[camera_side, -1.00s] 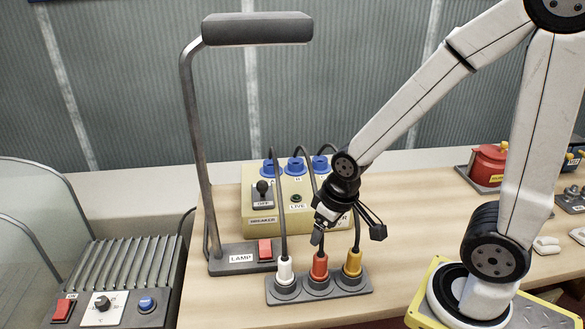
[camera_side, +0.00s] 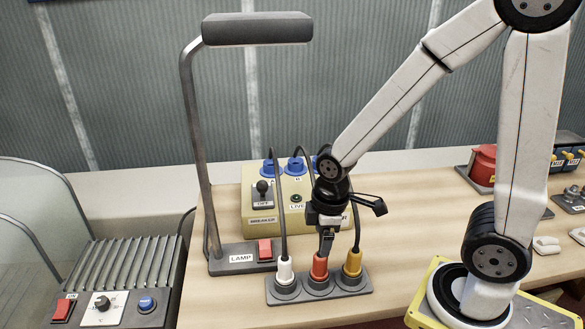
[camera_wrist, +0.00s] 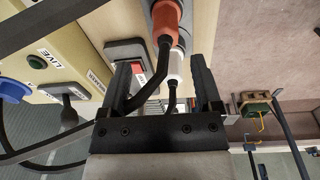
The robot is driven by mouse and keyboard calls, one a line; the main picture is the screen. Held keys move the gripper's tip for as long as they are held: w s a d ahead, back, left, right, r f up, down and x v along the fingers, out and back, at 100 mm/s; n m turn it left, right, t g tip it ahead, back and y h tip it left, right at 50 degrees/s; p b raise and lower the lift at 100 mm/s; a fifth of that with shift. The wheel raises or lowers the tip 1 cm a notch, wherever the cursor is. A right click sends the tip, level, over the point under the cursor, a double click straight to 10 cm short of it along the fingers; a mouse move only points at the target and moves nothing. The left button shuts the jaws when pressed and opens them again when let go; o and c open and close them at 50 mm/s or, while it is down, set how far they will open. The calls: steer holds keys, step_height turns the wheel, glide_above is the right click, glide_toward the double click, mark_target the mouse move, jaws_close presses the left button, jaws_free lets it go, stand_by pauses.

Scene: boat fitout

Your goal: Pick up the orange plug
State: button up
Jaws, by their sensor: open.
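The orange plug (camera_side: 319,267) stands upright in the middle socket of a grey three-socket strip (camera_side: 318,292), its dark cable rising behind it. A white plug (camera_side: 284,270) is on its left and a yellow plug (camera_side: 352,262) on its right. My gripper (camera_side: 325,246) points down just above the orange plug. In the wrist view, the jaws (camera_wrist: 163,64) are apart, with a dark cable between them. The orange plug (camera_wrist: 167,18) is at the top, beyond the fingertips, and the white plug (camera_wrist: 174,66) shows between the fingers. Contact with the plug cannot be told.
A lamp (camera_side: 237,258) with a tall bent post stands left of the strip. A beige breaker box (camera_side: 231,212) with blue connectors is behind, its cables looping near my gripper. A heater-like unit (camera_side: 121,275) is at far left. The bench is clear right of the strip.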

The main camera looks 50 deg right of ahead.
mark_target(320, 263)
steer(key=n, duration=0.3)
steer(key=n+g, duration=0.1)
steer(key=n, duration=0.1)
steer(key=shift+s+a+f, duration=0.1)
steer(key=shift+a+f, duration=0.2)
steer(key=shift+a, duration=0.05)
steer(key=shift+f, duration=1.3)
steer(key=shift+d+f, duration=0.15)
steer(key=shift+f, duration=2.45)
steer(key=shift+c, duration=0.2)
jaws_close()
